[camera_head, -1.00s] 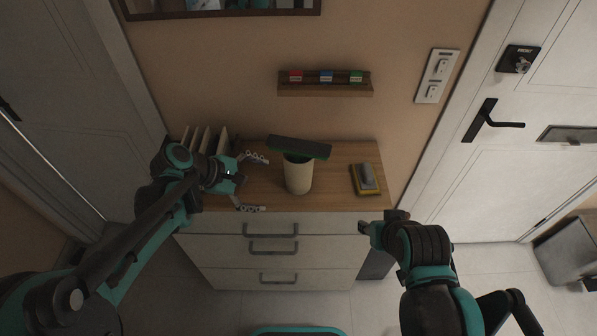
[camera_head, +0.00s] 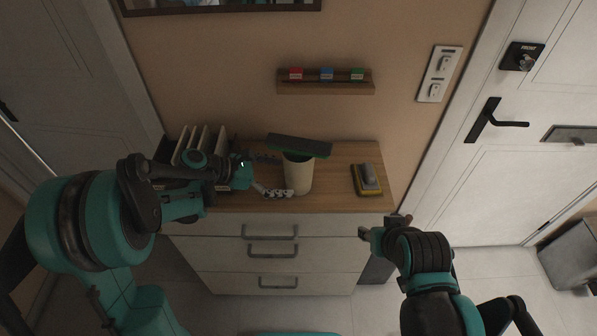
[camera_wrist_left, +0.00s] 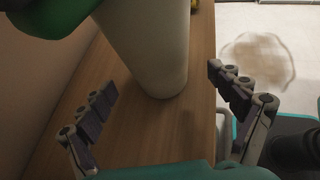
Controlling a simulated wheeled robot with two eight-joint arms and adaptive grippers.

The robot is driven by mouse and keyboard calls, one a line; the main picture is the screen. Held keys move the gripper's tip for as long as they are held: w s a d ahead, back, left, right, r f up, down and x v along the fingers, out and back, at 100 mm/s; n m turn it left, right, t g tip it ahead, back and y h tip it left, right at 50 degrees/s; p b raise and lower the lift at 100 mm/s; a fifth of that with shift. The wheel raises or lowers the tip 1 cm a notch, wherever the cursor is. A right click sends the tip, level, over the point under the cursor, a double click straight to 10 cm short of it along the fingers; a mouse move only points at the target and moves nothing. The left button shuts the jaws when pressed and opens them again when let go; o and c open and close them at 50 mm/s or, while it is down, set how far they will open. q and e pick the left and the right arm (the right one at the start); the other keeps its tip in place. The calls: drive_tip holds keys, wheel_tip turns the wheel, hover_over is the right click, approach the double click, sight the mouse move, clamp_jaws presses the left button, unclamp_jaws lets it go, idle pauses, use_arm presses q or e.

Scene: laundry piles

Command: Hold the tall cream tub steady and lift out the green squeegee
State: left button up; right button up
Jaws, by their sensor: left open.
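The tall cream tub (camera_head: 298,178) stands upright on the wooden top of the drawer unit. The green squeegee (camera_head: 300,146) is in it, its dark head lying slanted across the tub's mouth; its handle is hidden inside. My left gripper (camera_head: 279,176) is open at the left side of the tub, its fingertips close to the wall. In the left wrist view the tub (camera_wrist_left: 155,45) stands ahead, between the lines of the two spread fingers, with part of the green squeegee (camera_wrist_left: 50,20) above. My right gripper (camera_head: 369,233) hangs in front of the unit's right end, its jaws unclear.
A yellow and grey sponge-like block (camera_head: 367,179) lies right of the tub. An upright rack (camera_head: 200,140) stands behind my left gripper. A wall ledge (camera_head: 325,86) holds red, blue and green blocks. The wooden top (camera_head: 335,190) is clear between tub and block.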

use_arm(q)
drive_tip(key=shift+b+x, duration=0.85)
drive_tip(key=shift+x, duration=1.35)
drive_tip(key=shift+c, duration=0.4)
